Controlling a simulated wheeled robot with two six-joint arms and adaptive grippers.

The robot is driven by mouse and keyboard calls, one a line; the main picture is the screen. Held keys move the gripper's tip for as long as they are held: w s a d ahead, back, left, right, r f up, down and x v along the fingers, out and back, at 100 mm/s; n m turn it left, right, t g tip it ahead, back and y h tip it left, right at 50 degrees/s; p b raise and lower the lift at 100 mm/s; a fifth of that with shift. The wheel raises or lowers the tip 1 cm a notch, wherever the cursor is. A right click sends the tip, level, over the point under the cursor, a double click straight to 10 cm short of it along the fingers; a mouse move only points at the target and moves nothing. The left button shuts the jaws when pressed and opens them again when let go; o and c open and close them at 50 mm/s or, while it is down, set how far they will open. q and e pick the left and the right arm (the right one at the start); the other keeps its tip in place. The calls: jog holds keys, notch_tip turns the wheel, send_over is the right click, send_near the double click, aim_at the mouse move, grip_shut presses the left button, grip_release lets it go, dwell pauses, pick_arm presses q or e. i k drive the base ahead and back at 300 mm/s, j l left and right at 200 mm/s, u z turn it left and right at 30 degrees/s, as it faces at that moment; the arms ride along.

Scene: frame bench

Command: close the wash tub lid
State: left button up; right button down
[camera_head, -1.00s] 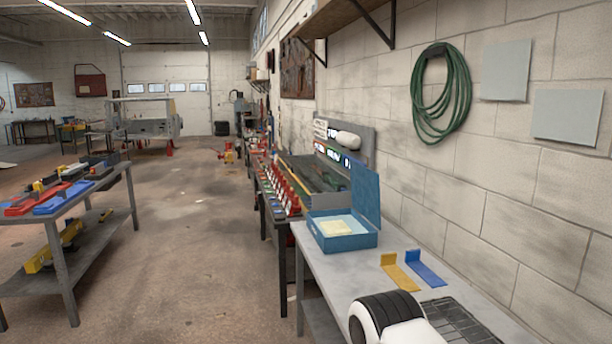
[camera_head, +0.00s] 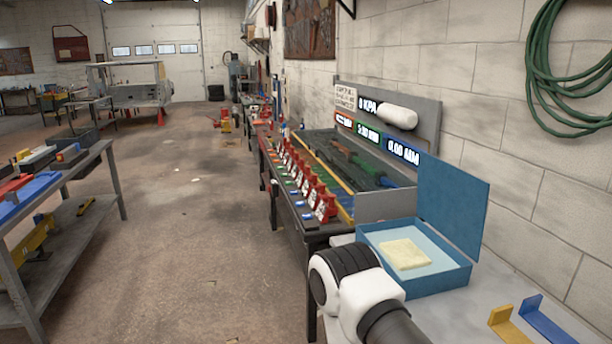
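The blue wash tub (camera_head: 440,281) stands on the near grey bench, to the right of the aisle. Its lid (camera_head: 455,208) is open and stands up at the tub's right, wall side. Inside the tub lies a pale yellow block (camera_head: 405,253), perhaps a sponge, on a light blue surface. A white and black link of my own arm shows in front of the tub's near left corner and hides part of it. Neither gripper can be seen.
Yellow (camera_head: 508,325) and blue (camera_head: 546,320) angle brackets lie on the bench right of the tub. Behind the tub is a bench with a row of red fixtures (camera_head: 305,178) and a display panel (camera_head: 390,140). A tool table (camera_head: 85,158) stands at left.

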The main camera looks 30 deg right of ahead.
aim_at(453, 201)
jog(key=i+j+z, duration=0.15)
jog(key=i+z, duration=0.3)
jog(key=i, duration=0.2)
jog(key=i+j+z, duration=0.45)
jog(key=i, duration=0.15)
jog(key=i+j+z, duration=0.45)
jog(key=i, duration=0.1)
